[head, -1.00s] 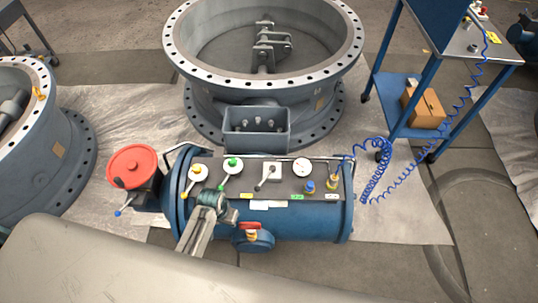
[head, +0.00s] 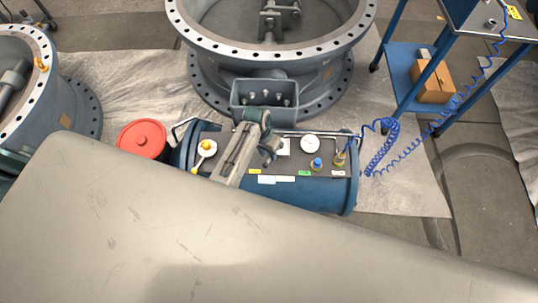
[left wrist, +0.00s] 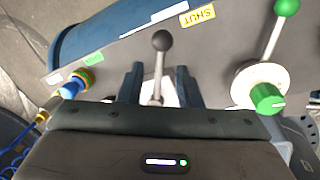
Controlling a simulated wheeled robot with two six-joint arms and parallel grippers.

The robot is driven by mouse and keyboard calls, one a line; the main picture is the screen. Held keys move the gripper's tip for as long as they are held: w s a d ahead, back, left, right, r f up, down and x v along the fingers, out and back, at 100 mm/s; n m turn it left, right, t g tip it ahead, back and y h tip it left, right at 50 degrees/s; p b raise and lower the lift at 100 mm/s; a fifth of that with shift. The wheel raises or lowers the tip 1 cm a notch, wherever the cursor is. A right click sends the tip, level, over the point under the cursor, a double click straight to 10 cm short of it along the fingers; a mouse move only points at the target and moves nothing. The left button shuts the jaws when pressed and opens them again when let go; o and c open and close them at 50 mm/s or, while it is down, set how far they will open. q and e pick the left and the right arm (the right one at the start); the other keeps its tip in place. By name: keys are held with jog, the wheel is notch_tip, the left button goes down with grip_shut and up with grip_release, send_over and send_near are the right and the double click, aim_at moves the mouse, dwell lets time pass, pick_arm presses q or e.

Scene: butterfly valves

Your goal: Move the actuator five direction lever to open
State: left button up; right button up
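The actuator (head: 335,190) is a blue cylinder with a dark top panel in the head view. Its direction lever, a grey stem with a black ball knob (left wrist: 162,40), shows in the left wrist view. In the head view my gripper covers most of this lever; part of its white base plate (head: 284,147) shows. My left gripper (head: 268,142) is over the panel. In the left wrist view its fingers (left wrist: 158,84) are apart, one on each side of the lever's stem, with no clear contact. A yellow label reading SHUT (left wrist: 198,16) lies beside the lever. My right gripper is not in view.
A green-knobbed lever (left wrist: 286,8) stands close on the right in the wrist view. A yellow-knobbed lever (head: 205,147), gauge (head: 310,144) and blue fitting (head: 317,163) are on the panel.

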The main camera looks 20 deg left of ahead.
pick_arm(q)
jog(key=shift+s+d+f, duration=0.1)
jog(key=shift+d+f, duration=0.05)
jog(key=shift+f, duration=0.55)
jog(key=shift+d+f, duration=0.15)
jog(key=shift+f, duration=0.55)
jog(key=shift+c, duration=0.2)
grip_shut()
jog(key=shift+a, duration=0.1)
